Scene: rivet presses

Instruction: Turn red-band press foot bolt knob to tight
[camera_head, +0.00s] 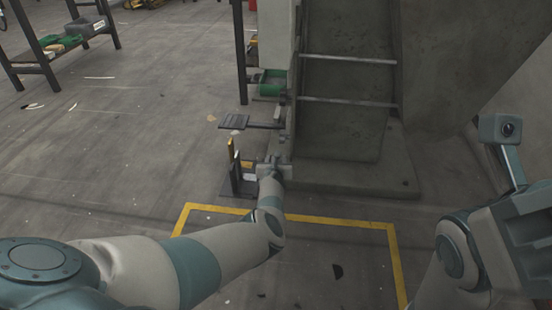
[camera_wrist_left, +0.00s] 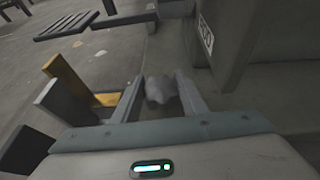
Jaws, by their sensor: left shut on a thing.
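A grey lobed knob (camera_wrist_left: 160,88) shows between the two fingers of my left gripper (camera_wrist_left: 160,100) in the left wrist view. The gripper is shut on it. In the head view my left gripper (camera_head: 271,164) is low at the left front corner of the large grey press (camera_head: 345,90), and its hand hides the knob. No red band shows on the press in these views. My right arm is at the right edge of the head view, but its fingertips are not seen.
Yellow floor lines (camera_head: 330,220) run in front. A rack (camera_head: 75,35) stands far left; floor between is mostly clear.

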